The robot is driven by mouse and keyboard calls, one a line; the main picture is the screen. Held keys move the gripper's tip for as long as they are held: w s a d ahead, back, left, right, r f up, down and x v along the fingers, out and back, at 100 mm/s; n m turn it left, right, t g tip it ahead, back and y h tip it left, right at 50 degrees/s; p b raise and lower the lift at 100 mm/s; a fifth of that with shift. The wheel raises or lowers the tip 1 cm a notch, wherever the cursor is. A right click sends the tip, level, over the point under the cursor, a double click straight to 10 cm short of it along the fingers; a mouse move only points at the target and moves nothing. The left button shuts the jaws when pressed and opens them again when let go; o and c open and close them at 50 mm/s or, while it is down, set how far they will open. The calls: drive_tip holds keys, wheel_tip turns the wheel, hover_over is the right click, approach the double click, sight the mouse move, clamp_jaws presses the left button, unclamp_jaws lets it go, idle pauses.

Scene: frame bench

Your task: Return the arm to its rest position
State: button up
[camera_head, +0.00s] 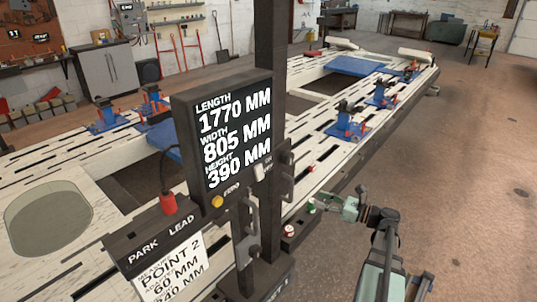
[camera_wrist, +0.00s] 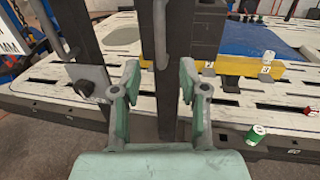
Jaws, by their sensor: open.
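My gripper (camera_head: 322,201) is at the right side of the display stand in the head view, at the near edge of the frame bench (camera_head: 345,160). My pale green arm rises to it from the lower right. In the wrist view my gripper (camera_wrist: 160,75) has its two fingers spread, with nothing held between them. The stand's dark post (camera_wrist: 170,100) shows behind the gap between the fingers. I cannot tell how far the post is from the fingertips.
A dimension display (camera_head: 225,130) stands left of my gripper. A green can (camera_wrist: 255,134) and a red can (camera_head: 289,231) are near the bench edge. Blue clamps (camera_head: 345,122) stand on the bench. The concrete floor (camera_head: 480,180) at the right is mostly clear.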

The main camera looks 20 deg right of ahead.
drive_tip(key=s+a+f+n+g+h, duration=0.25)
drive_tip(key=a+f+n, duration=0.2)
drive_tip(key=f, duration=0.45)
drive_tip(key=s+a+f+n+g+h, duration=0.1)
drive_tip(key=s+a+f+n+g, duration=0.3)
drive_tip(key=f, duration=0.5)
drive_tip(key=s+a+f+n+g+h, duration=0.1)
drive_tip(key=s+a+f+n+g, duration=0.3)
drive_tip(key=f, duration=0.5)
drive_tip(key=s+a+f+n+g+h, duration=0.2)
drive_tip(key=s+a+f+n, duration=0.3)
drive_tip(key=s, duration=0.4)
drive_tip(key=s+a+f+n+g+h, duration=0.2)
drive_tip(key=s+a+f+n+g, duration=0.2)
drive_tip(key=s, duration=0.5)
drive_tip(key=s+a+f+n+g+h, duration=0.3)
drive_tip(key=s+a+f+n, duration=0.3)
drive_tip(key=s+f, duration=0.2)
drive_tip(key=shift+s+f+g, duration=0.25)
drive_tip(key=shift+s+g, duration=0.3)
drive_tip(key=shift+s, duration=0.15)
